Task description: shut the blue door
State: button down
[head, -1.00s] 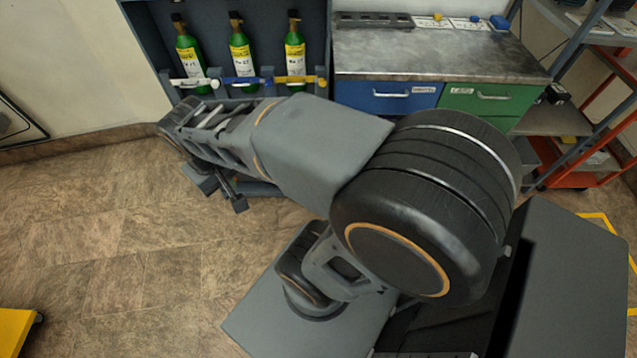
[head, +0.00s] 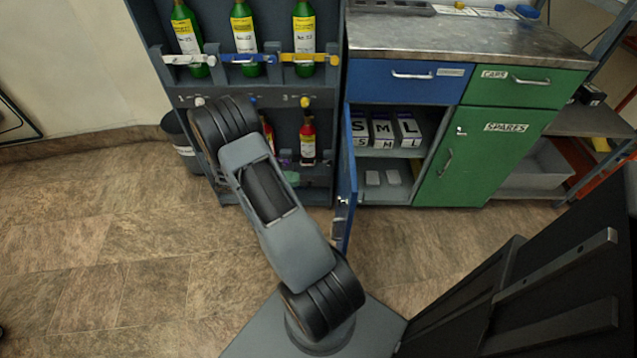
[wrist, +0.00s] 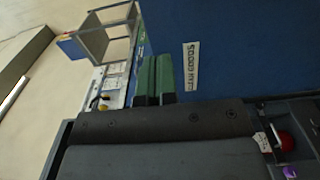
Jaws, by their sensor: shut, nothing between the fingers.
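The blue door (head: 347,175) of the cabinet (head: 400,140) stands wide open in the head view, seen almost edge-on and swung out toward me. In the wrist view a large blue panel with a white label, likely this door's face (wrist: 245,60), fills the upper right. My gripper (wrist: 156,60) shows in the wrist view as two green-and-black fingers close together, shut and empty, just left of the blue panel. Whether they touch it, I cannot tell. In the head view my arm hides the gripper.
Labelled boxes (head: 382,130) sit inside the open compartment. A blue drawer (head: 405,82) is above it and a green door (head: 480,160) to its right, both shut. A bottle rack (head: 270,90) stands close on the left. The floor (head: 110,240) at left is clear.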

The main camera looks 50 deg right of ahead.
aim_at(349, 180)
jog(key=b+x, duration=0.1)
jog(key=x, duration=1.2)
jog(key=shift+s+d, duration=0.15)
jog(key=shift+s, duration=0.05)
